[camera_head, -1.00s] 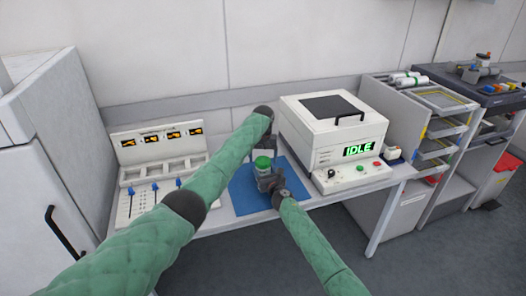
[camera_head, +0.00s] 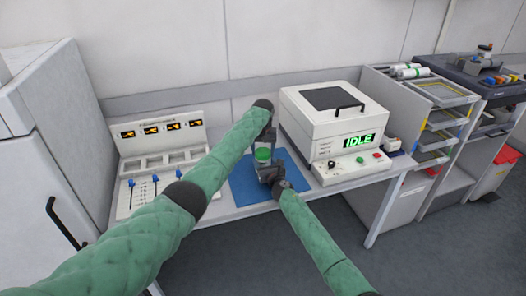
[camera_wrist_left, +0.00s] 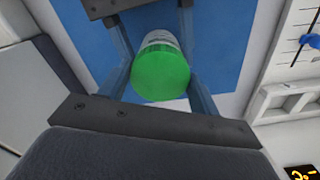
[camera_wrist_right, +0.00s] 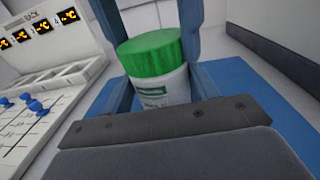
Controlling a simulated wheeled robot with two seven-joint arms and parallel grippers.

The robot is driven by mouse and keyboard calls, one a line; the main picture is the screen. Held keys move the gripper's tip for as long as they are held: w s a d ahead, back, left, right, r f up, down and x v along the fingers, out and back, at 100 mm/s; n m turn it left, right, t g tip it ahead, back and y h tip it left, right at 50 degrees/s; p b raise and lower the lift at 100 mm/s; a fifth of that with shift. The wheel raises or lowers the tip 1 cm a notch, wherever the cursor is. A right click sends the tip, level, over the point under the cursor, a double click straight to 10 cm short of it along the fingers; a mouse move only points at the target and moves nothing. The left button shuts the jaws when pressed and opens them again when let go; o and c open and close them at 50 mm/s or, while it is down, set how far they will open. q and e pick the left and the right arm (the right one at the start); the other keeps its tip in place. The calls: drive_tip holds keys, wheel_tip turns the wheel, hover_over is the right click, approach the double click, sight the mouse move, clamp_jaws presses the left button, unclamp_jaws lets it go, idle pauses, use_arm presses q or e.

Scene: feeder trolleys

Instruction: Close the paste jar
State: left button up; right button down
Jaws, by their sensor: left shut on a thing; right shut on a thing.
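The paste jar (camera_wrist_right: 154,92) is a white jar with a green-grey label, upright over the blue mat (camera_head: 246,186). Its green lid (camera_wrist_right: 152,52) sits on top of the body; I cannot tell how tightly. The lid also shows in the head view (camera_head: 263,154) and from above in the left wrist view (camera_wrist_left: 160,73). My left gripper (camera_head: 267,139) comes from above and is shut on the lid, its blue fingers on either side. My right gripper (camera_head: 268,174) comes from the front and is shut on the jar body. The jar's base is hidden.
A white machine (camera_head: 325,125) reading IDLE stands right of the mat. A white rack panel (camera_head: 160,165) with orange displays and blue levers stands left. A grey cabinet (camera_head: 30,160) is at far left. Shelves with trays (camera_head: 436,130) stand at the right.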

use_arm(q)
drive_tip(key=o, duration=1.2)
wheel_tip(320, 180, up, 12)
use_arm(e)
drive_tip(key=shift+c, duration=1.6)
unclamp_jaws()
drive_tip(key=shift+d, duration=0.1)
use_arm(q)
drive_tip(key=shift+r, duration=0.2)
use_arm(e)
drive_tip(key=shift+v, duration=3.85)
